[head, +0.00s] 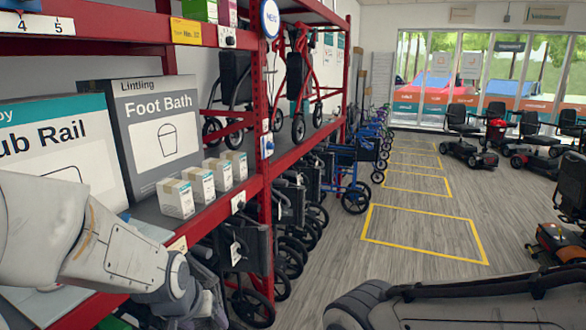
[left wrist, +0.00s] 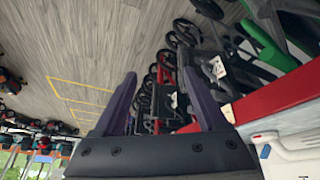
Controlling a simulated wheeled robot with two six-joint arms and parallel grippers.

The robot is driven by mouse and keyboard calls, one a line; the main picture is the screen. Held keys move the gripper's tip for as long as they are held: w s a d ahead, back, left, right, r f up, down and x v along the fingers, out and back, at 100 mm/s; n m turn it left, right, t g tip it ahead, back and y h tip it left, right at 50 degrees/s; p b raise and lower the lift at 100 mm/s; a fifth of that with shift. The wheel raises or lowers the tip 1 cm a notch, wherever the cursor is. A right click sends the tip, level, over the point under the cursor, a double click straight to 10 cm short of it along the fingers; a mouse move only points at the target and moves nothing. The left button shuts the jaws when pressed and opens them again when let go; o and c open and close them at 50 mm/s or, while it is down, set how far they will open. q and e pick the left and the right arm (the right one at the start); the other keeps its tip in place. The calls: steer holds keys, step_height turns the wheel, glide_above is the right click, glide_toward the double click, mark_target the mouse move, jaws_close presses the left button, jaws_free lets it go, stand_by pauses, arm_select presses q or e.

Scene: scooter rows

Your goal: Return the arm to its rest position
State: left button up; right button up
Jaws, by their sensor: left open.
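My left arm comes in from the left in the head view, in front of the red shelving. My left gripper (head: 205,300) hangs low at the shelf's front edge, partly hidden by the arm. In the left wrist view the left gripper (left wrist: 158,78) has its two fingers spread wide, with nothing held between them. Folded wheelchairs show beyond the fingers. Part of my other arm crosses the bottom right of the head view; its gripper is not visible.
The red shelf (head: 300,148) holds a Foot Bath box (head: 165,140), a Tub Rail box (head: 60,150) and several small boxes (head: 175,198). Folded wheelchairs (head: 285,235) stand below. Yellow-marked floor (head: 425,232) is open to the right. Scooters (head: 478,150) stand farther off.

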arm_select(q)
steer(key=s+f+m+g, duration=0.1)
steer(key=s+f+g, duration=0.15)
steer(key=s, duration=0.35)
steer(key=s+d+r+m+g, duration=0.1)
steer(key=s+d+r+m, duration=0.1)
steer(key=s+d, duration=0.4)
steer(key=s+d+r+m+g, duration=0.1)
steer(key=s+d+r+m, duration=0.2)
steer(key=s+d+m, duration=0.2)
steer(key=s+d, duration=0.1)
steer(key=s, duration=0.2)
steer(key=shift+d+m+h, duration=0.3)
